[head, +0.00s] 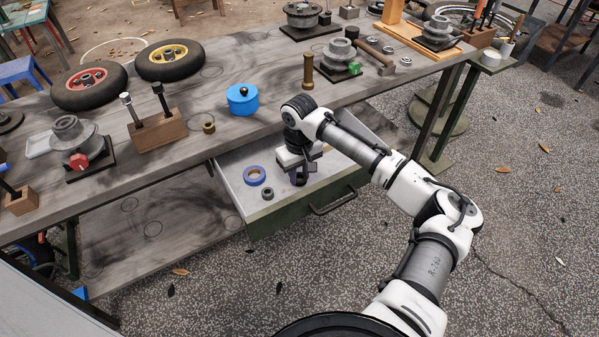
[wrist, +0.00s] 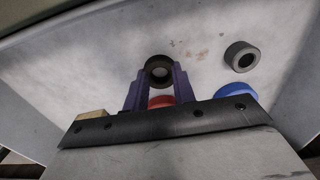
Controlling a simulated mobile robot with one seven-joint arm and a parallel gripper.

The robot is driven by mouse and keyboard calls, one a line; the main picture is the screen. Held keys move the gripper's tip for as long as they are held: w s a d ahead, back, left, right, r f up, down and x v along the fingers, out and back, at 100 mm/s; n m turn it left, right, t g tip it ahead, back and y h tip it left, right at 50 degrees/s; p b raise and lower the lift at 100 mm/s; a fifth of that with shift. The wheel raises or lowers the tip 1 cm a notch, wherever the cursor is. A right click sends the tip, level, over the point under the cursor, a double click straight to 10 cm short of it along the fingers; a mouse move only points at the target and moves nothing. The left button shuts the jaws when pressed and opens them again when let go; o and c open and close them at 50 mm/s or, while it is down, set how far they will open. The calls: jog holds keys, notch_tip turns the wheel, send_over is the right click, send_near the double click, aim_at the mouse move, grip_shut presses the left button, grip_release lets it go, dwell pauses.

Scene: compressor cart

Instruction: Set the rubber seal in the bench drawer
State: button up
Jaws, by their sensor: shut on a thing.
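The open bench drawer (head: 288,214) sticks out below the workbench, with a pale floor and a green front. My gripper (head: 299,180) reaches down inside it. In the wrist view, my gripper (wrist: 158,80) is shut on a black ring (wrist: 158,58), which looks like the rubber seal. The ring is between the purple fingertips, over the drawer floor (wrist: 110,45). I cannot tell whether it touches the floor. In the head view the gripper hides most of it.
A blue tape roll (head: 247,175) and a small grey ring (head: 268,198) lie in the drawer. In the wrist view, a red thing (wrist: 161,101) shows behind the fingers. The bench top above holds a blue pot (head: 240,104) and a brass post (head: 308,74).

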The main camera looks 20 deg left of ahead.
aim_at(299, 181)
jog(key=o, duration=0.9)
jog(key=shift+f, duration=0.1)
jog(key=shift+o, duration=0.2)
notch_tip(299, 181, up, 12)
